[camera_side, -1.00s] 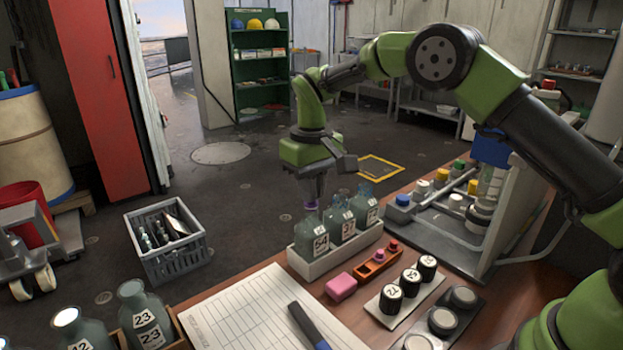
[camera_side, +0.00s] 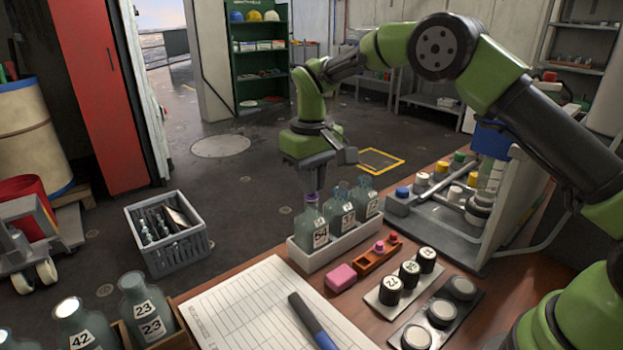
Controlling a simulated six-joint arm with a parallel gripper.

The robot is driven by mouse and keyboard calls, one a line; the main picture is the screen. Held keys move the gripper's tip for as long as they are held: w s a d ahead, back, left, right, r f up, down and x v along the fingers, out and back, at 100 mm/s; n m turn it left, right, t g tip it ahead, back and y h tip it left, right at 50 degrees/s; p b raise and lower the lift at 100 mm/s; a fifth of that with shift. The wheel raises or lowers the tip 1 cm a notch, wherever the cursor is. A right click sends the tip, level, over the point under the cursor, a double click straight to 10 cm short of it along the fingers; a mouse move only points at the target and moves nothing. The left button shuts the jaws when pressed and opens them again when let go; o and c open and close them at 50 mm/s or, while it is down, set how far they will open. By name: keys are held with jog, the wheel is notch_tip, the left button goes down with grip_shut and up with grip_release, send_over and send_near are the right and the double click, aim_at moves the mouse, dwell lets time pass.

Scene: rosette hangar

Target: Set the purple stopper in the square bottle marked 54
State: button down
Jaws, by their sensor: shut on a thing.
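The square bottle marked 54 (camera_side: 309,231) is greenish glass and stands upright at the left end of a white tray (camera_side: 322,257). My gripper (camera_side: 312,190) points straight down above it and is shut on the purple stopper (camera_side: 311,197). Only a small part of the stopper shows below the fingers. It is in line with the bottle's mouth, at or just over it. I cannot tell whether any of it is inside the neck.
Two similar bottles stand right beside it in the tray, one marked 37 (camera_side: 340,212). A pink block (camera_side: 341,278), an orange holder (camera_side: 377,256) and black numbered caps (camera_side: 409,272) lie in front. Bottles marked 42 (camera_side: 78,325) and 23 (camera_side: 145,310) stand lower left.

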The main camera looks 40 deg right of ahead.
jog(key=shift+f, duration=0.3)
dwell(0.4)
dwell(0.6)
jog(key=c, duration=0.8)
grip_release()
jog(key=shift+r, duration=0.1)
jog(key=shift+r, duration=3.7)
